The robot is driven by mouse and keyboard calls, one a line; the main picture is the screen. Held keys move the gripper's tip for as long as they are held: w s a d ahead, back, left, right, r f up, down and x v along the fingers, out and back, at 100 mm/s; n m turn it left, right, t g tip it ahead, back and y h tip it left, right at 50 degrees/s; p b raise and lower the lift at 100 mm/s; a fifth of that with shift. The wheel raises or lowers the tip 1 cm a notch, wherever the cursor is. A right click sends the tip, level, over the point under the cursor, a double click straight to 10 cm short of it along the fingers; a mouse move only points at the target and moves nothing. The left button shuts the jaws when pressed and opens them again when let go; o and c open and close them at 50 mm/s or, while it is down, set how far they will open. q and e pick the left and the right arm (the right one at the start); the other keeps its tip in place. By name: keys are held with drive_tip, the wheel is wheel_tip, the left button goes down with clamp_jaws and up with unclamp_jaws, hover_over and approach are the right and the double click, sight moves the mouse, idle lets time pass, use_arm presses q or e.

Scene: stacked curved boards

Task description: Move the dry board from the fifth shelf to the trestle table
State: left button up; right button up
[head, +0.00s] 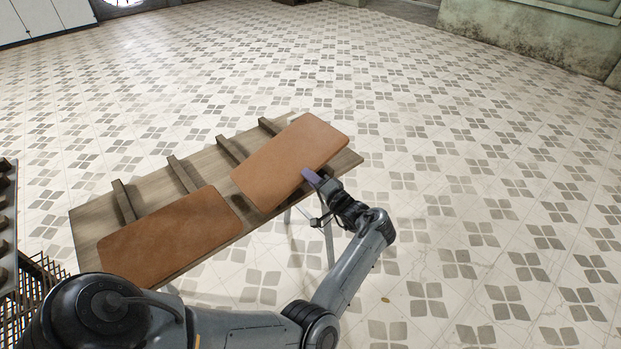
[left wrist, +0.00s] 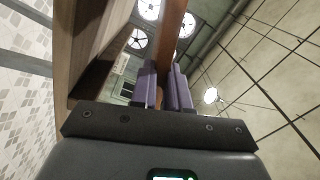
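The trestle table (head: 85,222) has a grey-brown wooden top with several raised cross slats. A brown, round-cornered board (head: 290,158) is at the table's right part, over the slats; whether its underside touches them is hard to tell. A similar brown board (head: 170,236) lies at the left part. My left gripper (head: 312,177) is at the front right edge of the right board. In the left wrist view its purple fingers (left wrist: 162,88) are on either side of the thin board edge (left wrist: 173,35), close against it. My right gripper is not in view.
A dark rack edge (head: 8,215) and a wire grid (head: 32,290) stand at the far left. A tiled floor (head: 470,150) lies open around the table. The left wrist view shows the table's wood (left wrist: 92,40) close on the left.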

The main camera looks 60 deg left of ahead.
use_arm(q)
drive_tip(key=o, duration=0.4)
drive_tip(key=shift+r, duration=0.1)
